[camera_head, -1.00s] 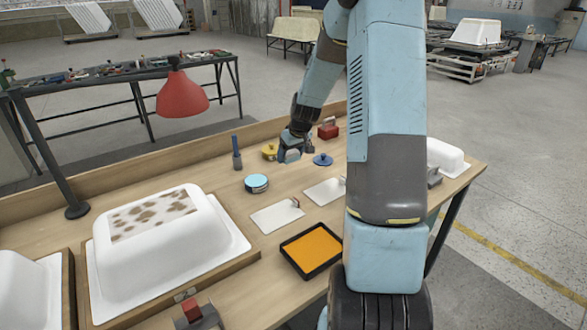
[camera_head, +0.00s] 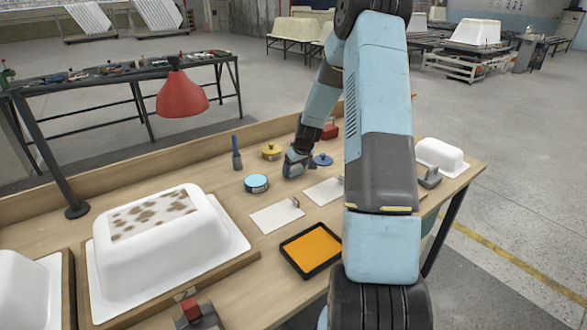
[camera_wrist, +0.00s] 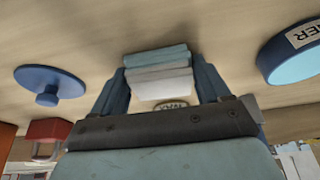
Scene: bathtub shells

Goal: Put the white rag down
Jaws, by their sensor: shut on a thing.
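The white rag (camera_wrist: 162,83) is a folded cloth between the two dark-blue fingers of my gripper (camera_wrist: 162,88) in the wrist view. A pale blue-green folded layer (camera_wrist: 156,60) lies against it on the table side; I cannot tell whether this is a separate rag. My gripper is shut on the white rag. In the head view my gripper (camera_head: 294,166) is low over the workbench (camera_head: 225,215), between the light-blue tin and the blue lid. The rag is hidden there by the gripper, and I cannot tell whether it touches the bench.
The light-blue tin (camera_head: 256,183) stands left of the gripper, the blue lid (camera_head: 322,160) right. A yellow tin (camera_head: 271,152) and red object (camera_head: 330,130) stand behind. White sheets (camera_head: 277,216) and an orange tray (camera_head: 312,250) lie in front. A large white shell (camera_head: 150,260) fills the left.

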